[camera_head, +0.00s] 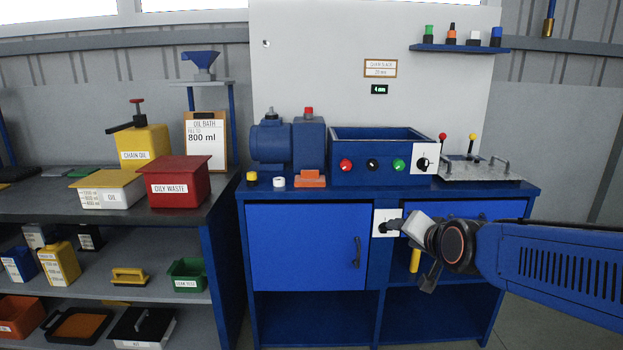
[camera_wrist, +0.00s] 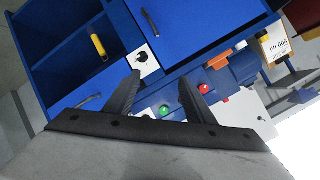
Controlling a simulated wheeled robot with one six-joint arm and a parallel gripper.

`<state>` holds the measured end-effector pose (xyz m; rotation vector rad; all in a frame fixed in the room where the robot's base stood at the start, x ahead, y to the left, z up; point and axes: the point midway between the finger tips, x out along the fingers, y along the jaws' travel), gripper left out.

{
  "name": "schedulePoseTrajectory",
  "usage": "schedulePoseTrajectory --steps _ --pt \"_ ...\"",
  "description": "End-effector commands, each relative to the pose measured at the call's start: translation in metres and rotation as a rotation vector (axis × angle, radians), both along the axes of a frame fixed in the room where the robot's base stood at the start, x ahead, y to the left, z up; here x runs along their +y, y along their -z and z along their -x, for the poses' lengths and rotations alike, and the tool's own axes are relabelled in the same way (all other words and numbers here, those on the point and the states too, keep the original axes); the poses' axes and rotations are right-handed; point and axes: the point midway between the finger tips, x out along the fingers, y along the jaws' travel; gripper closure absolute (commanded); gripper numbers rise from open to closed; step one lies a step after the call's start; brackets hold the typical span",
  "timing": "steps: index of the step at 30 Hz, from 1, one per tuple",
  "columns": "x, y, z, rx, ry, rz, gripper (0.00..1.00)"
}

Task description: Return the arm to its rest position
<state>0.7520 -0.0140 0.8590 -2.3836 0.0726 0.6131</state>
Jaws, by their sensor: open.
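My gripper shows in the wrist view (camera_wrist: 160,77), with its two dark fingers spread apart and nothing between them. In the head view my blue arm reaches in from the right, and its grey and dark end hangs in front of the blue cabinet, covering part of its right side. A white plate with a black knob (camera_head: 386,216) on the cabinet front appears just left of my arm's end. The same plate appears beyond the left fingertip in the wrist view (camera_wrist: 149,66). I cannot tell the exact gap to it.
The blue bench (camera_head: 450,192) carries a blue motor (camera_head: 271,142), an open blue box (camera_head: 374,178) with buttons, and a metal plate (camera_head: 480,172) with levers. A yellow handle (camera_head: 414,261) is below my arm's end. Shelves with containers stand left, including a red OILY WASTE bin (camera_head: 180,171).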

Motion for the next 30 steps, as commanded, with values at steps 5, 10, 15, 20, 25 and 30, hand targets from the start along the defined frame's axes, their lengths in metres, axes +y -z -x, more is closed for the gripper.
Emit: schedulePoseTrajectory --steps 5,10,15,20,25,30 --pt "-0.014 0.03 0.072 0.179 -0.116 0.191 0.51" --pt "-0.03 0.061 0.148 0.36 -0.24 0.359 0.51" --pt "-0.046 0.083 0.216 0.518 -0.349 0.481 0.51" --pt "-0.054 0.095 0.253 0.605 -0.413 0.537 0.51" --pt "-0.056 0.097 0.263 0.629 -0.43 0.552 0.51" --pt "-0.056 0.097 0.262 0.629 -0.43 0.551 0.51"
